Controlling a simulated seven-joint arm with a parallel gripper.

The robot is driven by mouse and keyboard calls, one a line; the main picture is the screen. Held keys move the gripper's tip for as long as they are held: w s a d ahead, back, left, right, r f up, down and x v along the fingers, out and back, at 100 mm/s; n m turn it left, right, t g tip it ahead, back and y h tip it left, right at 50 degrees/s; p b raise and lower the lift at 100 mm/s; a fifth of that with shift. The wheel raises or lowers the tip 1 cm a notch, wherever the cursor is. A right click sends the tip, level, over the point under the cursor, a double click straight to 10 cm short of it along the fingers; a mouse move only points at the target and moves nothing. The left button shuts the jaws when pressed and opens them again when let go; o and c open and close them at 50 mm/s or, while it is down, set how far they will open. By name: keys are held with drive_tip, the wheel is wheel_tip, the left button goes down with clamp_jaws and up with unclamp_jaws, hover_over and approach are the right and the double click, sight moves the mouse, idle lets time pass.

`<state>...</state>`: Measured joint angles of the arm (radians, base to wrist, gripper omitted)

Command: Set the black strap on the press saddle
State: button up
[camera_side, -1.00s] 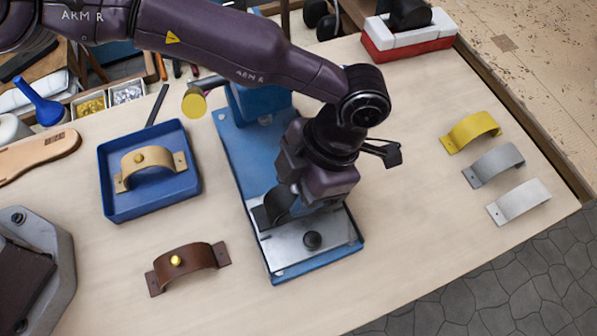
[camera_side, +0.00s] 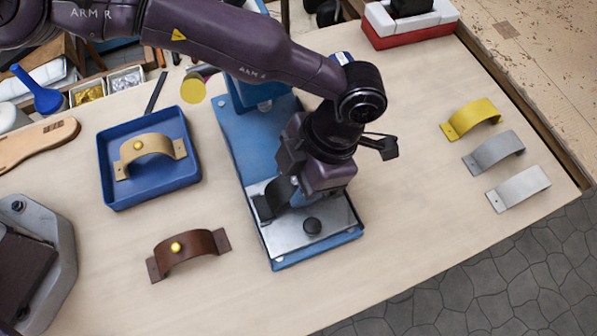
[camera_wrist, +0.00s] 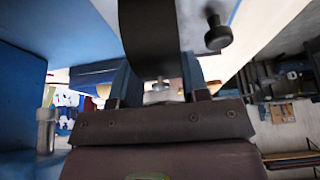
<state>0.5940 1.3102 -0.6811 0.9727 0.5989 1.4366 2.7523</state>
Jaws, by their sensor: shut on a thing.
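The black strap (camera_side: 264,208) shows as a dark curved band at the front left of my gripper, low over the press. In the wrist view the strap (camera_wrist: 148,38) rises between the two fingers. My gripper (camera_side: 286,200) is shut on it and points down; the fingers (camera_wrist: 155,82) also show in the wrist view. The press (camera_side: 240,140) is a long blue base with a shiny metal plate (camera_side: 285,236) at its front end. My gripper and the strap hide the saddle, so I cannot tell whether the strap touches it.
A black knob (camera_side: 312,226) stands on the plate close to my gripper. A blue tray (camera_side: 117,201) with a tan strap (camera_side: 152,146) and a brown strap (camera_side: 190,248) lie left. Yellow (camera_side: 472,118), grey (camera_side: 495,152) and pale (camera_side: 520,187) straps lie right, with clear table between.

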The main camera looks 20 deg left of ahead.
drive_tip(key=shift+f, duration=0.2)
drive_tip(key=o, duration=1.4)
drive_tip(key=shift+c, duration=0.2)
drive_tip(key=shift+s+d, duration=0.1)
drive_tip(key=shift+r, duration=3.55)
